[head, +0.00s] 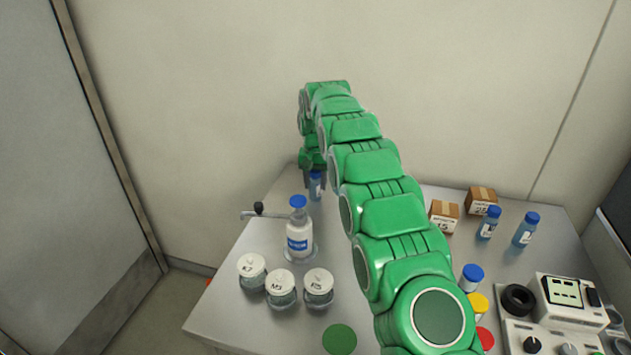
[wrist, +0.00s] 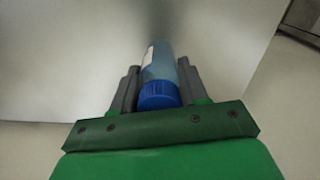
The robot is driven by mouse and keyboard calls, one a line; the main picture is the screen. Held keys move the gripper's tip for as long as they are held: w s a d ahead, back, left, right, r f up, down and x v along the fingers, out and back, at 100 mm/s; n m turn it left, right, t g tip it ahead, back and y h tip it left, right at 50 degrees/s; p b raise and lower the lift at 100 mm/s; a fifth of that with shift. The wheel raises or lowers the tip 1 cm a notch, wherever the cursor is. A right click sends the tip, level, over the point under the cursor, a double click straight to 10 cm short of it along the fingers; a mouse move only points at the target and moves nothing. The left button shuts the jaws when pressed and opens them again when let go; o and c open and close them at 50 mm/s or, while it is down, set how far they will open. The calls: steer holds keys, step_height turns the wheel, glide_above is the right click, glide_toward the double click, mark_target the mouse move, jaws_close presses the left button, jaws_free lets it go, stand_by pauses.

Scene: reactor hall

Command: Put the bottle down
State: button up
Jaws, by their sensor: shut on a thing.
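My gripper (head: 315,180) is at the far left part of the metal table (head: 230,290), at the end of my green arm. It is shut on a small blue bottle (head: 316,189) with a blue cap. In the wrist view the bottle (wrist: 160,75) sits between the two dark fingers of my gripper (wrist: 158,88), with its cap towards my palm. Part of a white label shows on its side. I cannot tell whether its base touches the table.
A larger white bottle (head: 299,240) with a blue cap stands close in front. Several lidded jars (head: 281,288) stand nearer. Blue bottles (head: 526,229), small boxes (head: 443,216) and an instrument (head: 566,300) are on the right. A green disc (head: 340,339) lies near the front.

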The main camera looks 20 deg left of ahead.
steer(key=shift+f, duration=0.1)
steer(key=o, duration=1.1)
step_height(320, 180, up, 6)
steer(key=shift+r, duration=0.9)
